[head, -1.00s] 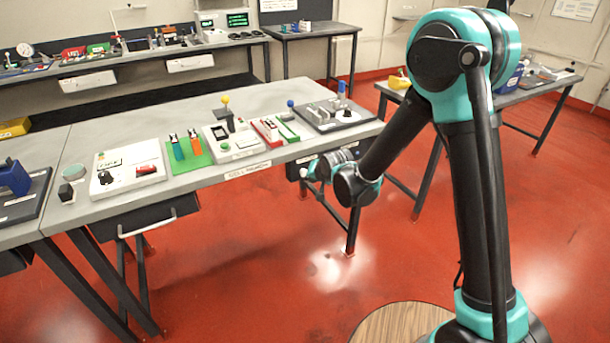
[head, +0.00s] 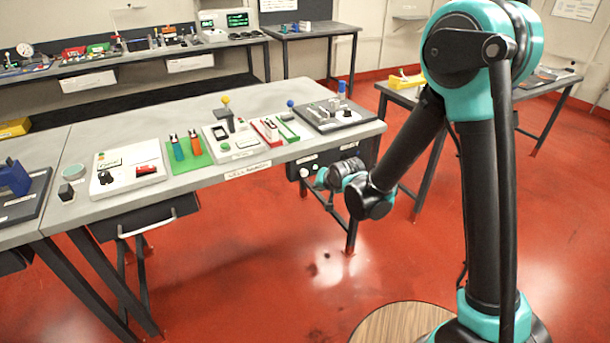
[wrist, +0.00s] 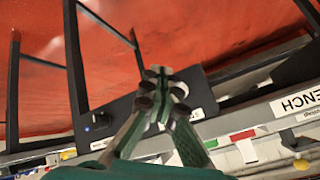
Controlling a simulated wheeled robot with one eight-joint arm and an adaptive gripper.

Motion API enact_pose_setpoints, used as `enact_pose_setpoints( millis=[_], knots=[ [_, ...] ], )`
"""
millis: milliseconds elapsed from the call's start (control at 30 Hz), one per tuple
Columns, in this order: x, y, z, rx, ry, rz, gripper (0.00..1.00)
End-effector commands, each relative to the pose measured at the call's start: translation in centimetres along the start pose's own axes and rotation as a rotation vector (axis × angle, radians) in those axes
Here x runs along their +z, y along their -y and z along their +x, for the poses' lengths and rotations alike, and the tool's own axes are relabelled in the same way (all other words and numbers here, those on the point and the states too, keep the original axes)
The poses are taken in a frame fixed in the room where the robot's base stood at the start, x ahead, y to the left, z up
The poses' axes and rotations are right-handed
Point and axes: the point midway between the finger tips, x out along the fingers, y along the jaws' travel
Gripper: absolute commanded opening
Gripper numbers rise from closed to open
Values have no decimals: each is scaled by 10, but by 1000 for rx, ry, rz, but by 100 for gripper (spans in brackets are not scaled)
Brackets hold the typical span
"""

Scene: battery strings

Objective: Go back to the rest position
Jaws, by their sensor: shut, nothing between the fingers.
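My gripper (head: 316,180) is at the end of my arm, in front of the workbench's (head: 243,181) front edge at its right end. It is small in the head view. In the wrist view my gripper (wrist: 160,76) has its fingers together with nothing between them. Behind the fingers, the wrist view shows the dark box (wrist: 98,122) under the bench and the red floor. The fingers look apart from the box and the bench.
The workbench holds a white switch panel (head: 110,184), a green board with batteries (head: 196,160), a yellow-knobbed device (head: 226,100) and a dark tray (head: 362,115). A side table (head: 545,103) stands behind my arm. The red floor in front is open.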

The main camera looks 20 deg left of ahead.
Motion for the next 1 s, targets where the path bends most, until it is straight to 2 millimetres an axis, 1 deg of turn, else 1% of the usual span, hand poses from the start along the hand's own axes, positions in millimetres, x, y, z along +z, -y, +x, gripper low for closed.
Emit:
enact_pose_setpoints(
  millis=[367, 467, 567, 667, 700, 733, 800, 867, 900, 967, 1000],
  knots=[
    [0, 0, 0, 1, 0, 0, 0],
    [-5, -8, -6, 13, -1, -1, 0],
    [-15, -32, -24, 48, -2, -2, 0],
    [-27, -71, -54, 104, 3, -5, 0],
    [-31, -88, -69, 129, 7, -7, 0],
    [-33, -100, -79, 147, 9, -8, 0],
    [-35, -129, -104, 189, 19, -10, 0],
    [-34, -152, -126, 224, 30, -11, 0],
    [-32, -167, -140, 246, 37, -12, 0],
    [-27, -189, -161, 279, 49, -12, 0],
    [-23, -203, -175, 300, 59, -11, 0]
  ],
)
